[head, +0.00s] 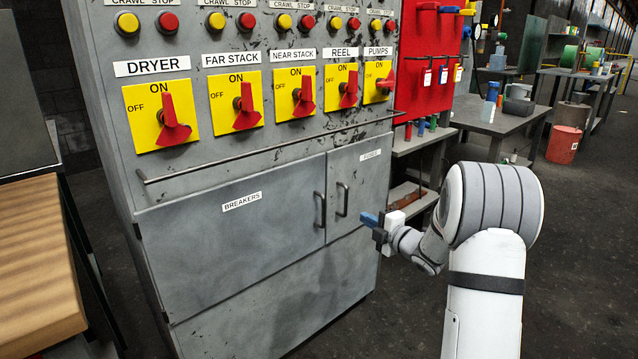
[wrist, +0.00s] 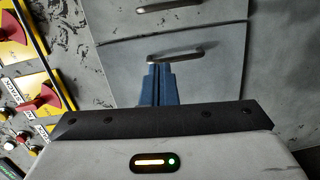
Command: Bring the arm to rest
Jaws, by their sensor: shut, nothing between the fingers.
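My gripper (head: 369,219) is at the end of my white and grey arm, in front of the grey control cabinet (head: 240,265) in the head view. Its blue fingers are together and hold nothing; they also show in the wrist view (wrist: 158,84). The fingertips point at the cabinet's lower doors, near the handle of the fuses door (head: 342,199). In the wrist view a door handle (wrist: 176,57) lies just beyond the fingertips. I cannot tell whether the fingertips touch it. Both lower doors look closed.
A row of red rotary switches on yellow plates, among them the dryer switch (head: 172,125), runs above a horizontal rail (head: 250,155). A red board (head: 428,60) and a work table (head: 500,125) stand to the right. A wooden surface (head: 40,260) is at left. Dark floor is open at right.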

